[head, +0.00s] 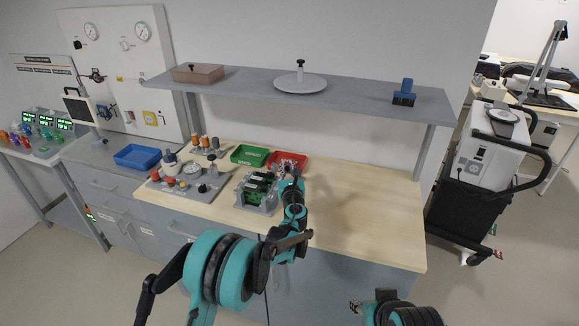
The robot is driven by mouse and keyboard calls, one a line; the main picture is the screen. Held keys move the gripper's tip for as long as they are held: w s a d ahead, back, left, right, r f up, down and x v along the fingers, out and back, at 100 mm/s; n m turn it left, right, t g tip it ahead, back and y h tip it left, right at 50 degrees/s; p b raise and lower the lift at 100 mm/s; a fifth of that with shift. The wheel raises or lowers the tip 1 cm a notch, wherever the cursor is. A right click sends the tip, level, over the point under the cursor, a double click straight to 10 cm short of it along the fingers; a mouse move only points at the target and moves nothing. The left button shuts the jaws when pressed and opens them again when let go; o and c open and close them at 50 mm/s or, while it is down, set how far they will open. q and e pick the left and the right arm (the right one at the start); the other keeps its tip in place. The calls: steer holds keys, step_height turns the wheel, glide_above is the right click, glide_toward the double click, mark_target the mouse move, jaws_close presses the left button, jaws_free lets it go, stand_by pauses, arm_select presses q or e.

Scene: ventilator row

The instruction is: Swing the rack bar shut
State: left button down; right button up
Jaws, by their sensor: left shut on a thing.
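The rack (258,192) is a grey metal frame holding several green boards, on the wooden worktop near its front edge. My left gripper (287,171) is at the rack's upper right side. It is shut on what appears to be the rack bar. The bar is small here and largely hidden by the gripper, so its exact angle cannot be told. My right arm shows only at the bottom edge, low in front of the bench, and its fingers cannot be made out.
A red tray (299,159) sits right behind my left gripper, with a green tray (236,153) beside it. A grey panel (205,194) with knobs and a gauge lies left of the rack. A shelf (345,91) hangs above. The worktop's right half (375,205) is clear.

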arm_select(q)
steer(key=shift+s+a+m+g+h+b, duration=0.1)
steer(key=shift+s+a+m+g+h, duration=0.35)
steer(key=shift+m+h, duration=0.95)
steer(key=shift+s+a+m+g+h+b, duration=0.2)
steer(key=shift+a+m+h, duration=0.5)
steer(key=shift+h, duration=1.25)
steer(key=shift+s+a+m+g+h+b, duration=0.1)
steer(key=shift+s+a+m+g+h, duration=0.3)
steer(key=shift+m+h, duration=1.05)
steer(key=shift+h, duration=0.3)
steer(key=c, duration=1.5)
jaws_free()
steer(key=v, duration=1.2)
